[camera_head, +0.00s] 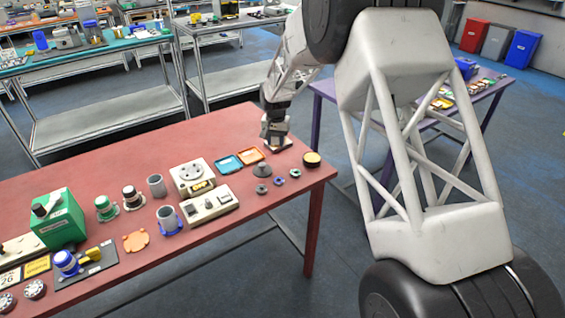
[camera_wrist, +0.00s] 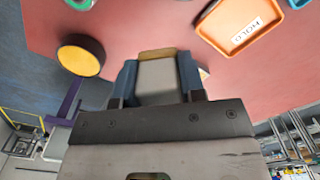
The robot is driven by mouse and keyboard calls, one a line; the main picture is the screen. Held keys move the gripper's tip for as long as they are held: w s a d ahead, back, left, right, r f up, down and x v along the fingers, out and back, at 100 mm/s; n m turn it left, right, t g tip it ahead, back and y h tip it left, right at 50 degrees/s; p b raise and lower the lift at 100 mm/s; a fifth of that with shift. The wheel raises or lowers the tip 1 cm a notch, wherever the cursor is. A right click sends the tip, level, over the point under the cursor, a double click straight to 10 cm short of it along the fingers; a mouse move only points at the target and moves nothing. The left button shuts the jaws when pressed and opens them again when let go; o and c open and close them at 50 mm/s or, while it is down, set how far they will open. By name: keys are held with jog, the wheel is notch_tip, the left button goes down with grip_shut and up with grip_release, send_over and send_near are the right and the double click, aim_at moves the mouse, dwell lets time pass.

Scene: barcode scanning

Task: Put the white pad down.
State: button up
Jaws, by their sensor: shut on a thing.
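My gripper (camera_head: 277,140) is low over the right far part of the red table. It is shut on the white pad. In the wrist view the pad's pale face (camera_wrist: 157,79) shows between the two blue-grey fingers, with a tan edge at its far end. In the camera_head view the pad is mostly hidden by the gripper, and I cannot tell whether it touches the table. An orange tray (camera_head: 250,156) lies just left of the gripper; in the wrist view it bears a "HOLD" label (camera_wrist: 246,31). A blue tray (camera_head: 229,163) lies left of that.
A black round thing with a yellow top (camera_head: 312,158) stands right of the gripper, near the table edge. A grey cone-like piece (camera_head: 262,170) and small rings (camera_head: 279,181) lie in front. White device boxes (camera_head: 210,206) stand further left. The red table (camera_head: 215,140) is bare behind the trays.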

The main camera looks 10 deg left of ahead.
jog(key=s+d+f, duration=0.1)
jog(key=s+d, duration=0.1)
jog(key=s, duration=0.2)
jog(key=s+d+f, duration=0.1)
jog(key=s+d, duration=0.2)
jog(key=s, duration=0.2)
jog(key=s+d+f, duration=0.1)
jog(key=s+d, duration=0.2)
jog(key=s, duration=0.2)
jog(key=shift+d, duration=0.25)
jog(key=shift+w, duration=0.2)
send_over(282, 162)
jog(key=shift+w+d+f, duration=0.1)
jog(key=shift+f, duration=0.6)
jog(key=shift+f, duration=1.8)
jog(key=o, duration=0.5)
jog(key=shift+f, duration=0.15)
jog(key=o, duration=0.5)
